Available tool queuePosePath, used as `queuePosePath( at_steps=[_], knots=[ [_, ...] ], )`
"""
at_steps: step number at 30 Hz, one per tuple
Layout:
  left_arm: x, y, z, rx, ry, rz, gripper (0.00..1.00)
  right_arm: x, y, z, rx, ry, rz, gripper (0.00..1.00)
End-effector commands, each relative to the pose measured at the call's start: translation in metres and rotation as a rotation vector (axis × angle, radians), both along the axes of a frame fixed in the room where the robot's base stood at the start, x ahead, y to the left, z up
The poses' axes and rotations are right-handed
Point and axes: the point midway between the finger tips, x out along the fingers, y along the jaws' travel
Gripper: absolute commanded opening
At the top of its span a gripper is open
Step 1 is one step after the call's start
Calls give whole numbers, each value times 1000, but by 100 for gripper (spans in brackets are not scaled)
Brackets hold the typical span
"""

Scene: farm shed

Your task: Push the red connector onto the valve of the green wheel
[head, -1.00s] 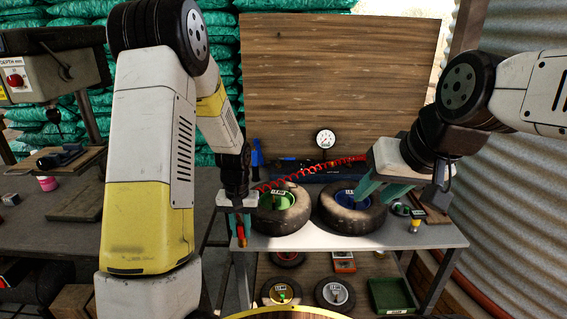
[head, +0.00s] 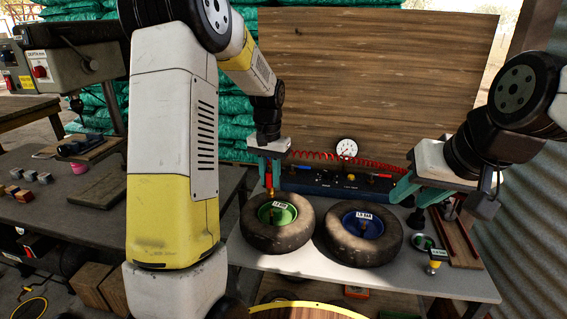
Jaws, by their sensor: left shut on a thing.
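My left gripper (head: 269,172) is shut on the red connector (head: 268,181), which points down with a brass-coloured tip. It hangs over the back edge of the tire with the green wheel (head: 277,213), which lies flat at the front of the bench. The connector looks above the wheel; I cannot tell the exact gap. The green wheel's valve is small and hard to make out near the hub. My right gripper (head: 415,190) is to the right, behind the blue wheel (head: 362,224); its teal fingers are apart, with nothing seen between them.
A red coiled hose (head: 340,157) runs behind the wheels, near a gauge (head: 346,148) and a blue panel (head: 330,183). A small yellow-topped gauge (head: 435,262) stands at the right of the bench (head: 310,265). The bench's front strip is clear.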

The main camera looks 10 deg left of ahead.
Motion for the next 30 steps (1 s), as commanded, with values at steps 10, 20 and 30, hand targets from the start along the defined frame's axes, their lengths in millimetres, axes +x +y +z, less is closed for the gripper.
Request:
queuePosePath(
  at_steps=[10, 20, 30],
  knots=[
    [1, 1, -15, 0, 2, -6, 0, 0, 0, 0, 0, -1, 0, 36],
    [1, 1, -39, 0, 1, -6, 0, 0, 0, 0, 0, -1, 0, 36],
    [1, 1, -43, 0, 0, -6, 0, 0, 0, 0, 0, -1, 0, 36]
  ],
)
